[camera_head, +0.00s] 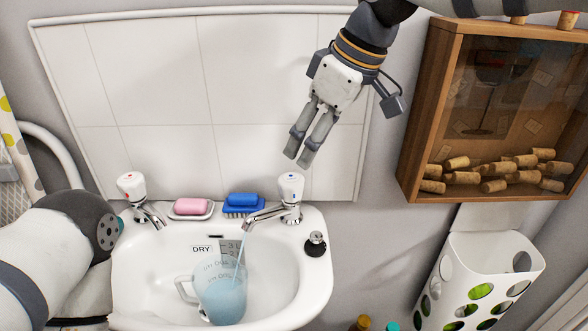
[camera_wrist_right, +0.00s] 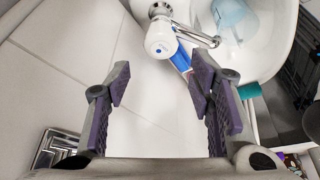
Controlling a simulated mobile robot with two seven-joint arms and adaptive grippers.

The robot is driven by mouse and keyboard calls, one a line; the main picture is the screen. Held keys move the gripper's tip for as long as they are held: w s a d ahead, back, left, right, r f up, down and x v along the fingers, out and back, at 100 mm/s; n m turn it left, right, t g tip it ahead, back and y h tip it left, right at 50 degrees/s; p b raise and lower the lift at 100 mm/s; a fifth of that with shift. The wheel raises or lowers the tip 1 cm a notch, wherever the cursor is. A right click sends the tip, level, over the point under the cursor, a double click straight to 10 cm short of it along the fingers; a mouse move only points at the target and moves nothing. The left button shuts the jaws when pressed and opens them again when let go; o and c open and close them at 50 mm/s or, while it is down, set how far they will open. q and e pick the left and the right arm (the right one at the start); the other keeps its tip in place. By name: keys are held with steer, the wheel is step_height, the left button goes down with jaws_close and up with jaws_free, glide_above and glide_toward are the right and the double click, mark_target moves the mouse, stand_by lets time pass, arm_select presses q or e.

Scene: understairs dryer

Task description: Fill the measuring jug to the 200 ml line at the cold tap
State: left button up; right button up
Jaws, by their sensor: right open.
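The measuring jug (camera_head: 222,293) is clear with a handle on its left. It stands in the white basin, and a thin stream from the cold tap (camera_head: 289,211) runs into it. Pale blue water shows in its lower part; I cannot tell the level against the printed marks. The cold tap's white knob has a blue dot, seen in the wrist view (camera_wrist_right: 160,48). My right gripper (camera_head: 300,157) is open and empty, pointing down just above the knob without touching it. My left arm comes in at the left; its gripper is not visible.
A second tap (camera_head: 134,191) with a red mark stands at the basin's left. Pink soap (camera_head: 190,206) and a blue sponge (camera_head: 242,199) lie between the taps. A black-and-chrome plug (camera_head: 316,243) is at the right rim. A wooden cork box (camera_head: 407,150) hangs at right.

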mark_target(293, 178)
steer(key=x, duration=0.9)
steer(key=shift+s+f+b, duration=0.15)
steer(key=shift+f+b, duration=0.05)
steer(key=shift+b, duration=0.1)
steer(key=c, duration=0.9)
steer(key=shift+o, duration=0.2)
steer(key=shift+a+r+m+t+h+p, duration=0.1)
steer(key=shift+r+m+t+h+p, duration=0.25)
steer(key=shift+m+p, duration=0.8)
steer(key=shift+f, duration=0.15)
arm_select(q)
steer(key=shift+w+r+t, duration=0.4)
steer(key=shift+w+r, duration=0.6)
arm_select(e)
steer(key=shift+f, duration=0.15)
steer(key=shift+c, duration=0.2)
